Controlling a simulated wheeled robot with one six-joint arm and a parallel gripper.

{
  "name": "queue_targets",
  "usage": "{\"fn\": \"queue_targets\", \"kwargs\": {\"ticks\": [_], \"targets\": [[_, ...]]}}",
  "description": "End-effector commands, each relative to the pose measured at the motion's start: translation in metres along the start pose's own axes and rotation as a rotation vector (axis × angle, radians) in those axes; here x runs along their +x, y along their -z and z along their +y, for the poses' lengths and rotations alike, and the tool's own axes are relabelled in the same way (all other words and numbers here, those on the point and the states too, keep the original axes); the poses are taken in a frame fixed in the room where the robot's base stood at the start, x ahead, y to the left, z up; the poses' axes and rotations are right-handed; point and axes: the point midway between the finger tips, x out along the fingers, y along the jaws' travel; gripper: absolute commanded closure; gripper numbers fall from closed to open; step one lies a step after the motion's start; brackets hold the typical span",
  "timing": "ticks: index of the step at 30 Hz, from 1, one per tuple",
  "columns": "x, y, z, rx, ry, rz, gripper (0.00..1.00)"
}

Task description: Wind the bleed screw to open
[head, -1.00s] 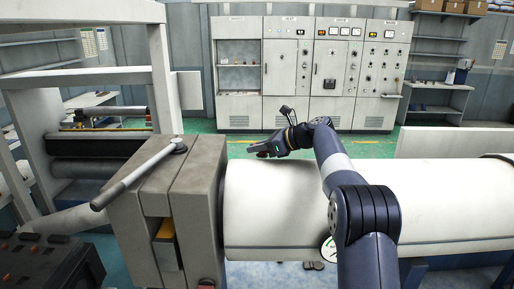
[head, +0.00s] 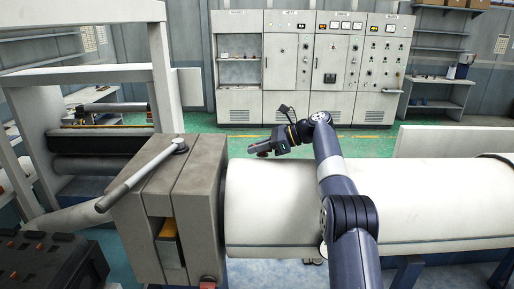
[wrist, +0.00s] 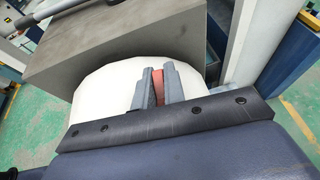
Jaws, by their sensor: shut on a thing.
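My gripper (head: 259,150) is at the far upper side of the white barrel, just right of the grey block. In the wrist view its two grey fingers (wrist: 157,88) are closed on a reddish piece (wrist: 159,88), which appears to be the bleed screw. Most of this piece is hidden between the fingers. A bit of red also shows under the fingertips in the head view (head: 263,154). How far the screw is turned cannot be seen.
The white barrel (head: 270,200) runs rightward from the grey block (head: 197,175). A long metal lever (head: 140,176) lies across the block's top. Grey cabinets (head: 310,70) stand at the back, beyond open green floor. A white frame is at left.

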Motion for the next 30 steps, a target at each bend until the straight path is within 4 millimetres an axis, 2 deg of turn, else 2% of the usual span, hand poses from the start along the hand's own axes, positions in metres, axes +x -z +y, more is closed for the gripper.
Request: {"fn": "queue_targets", "kwargs": {"ticks": [6, 7, 14, 30], "targets": [[-0.0011, -0.0027, -0.0001, -0.004, 0.004, -0.001, 1.0], [-0.0012, -0.0027, 0.0, -0.004, 0.004, -0.001, 0.87], [-0.0006, -0.0013, 0.0, -0.002, 0.002, 0.0, 0.68], [-0.0003, -0.0024, -0.0017, 0.02, 0.046, -0.002, 0.67]]}}
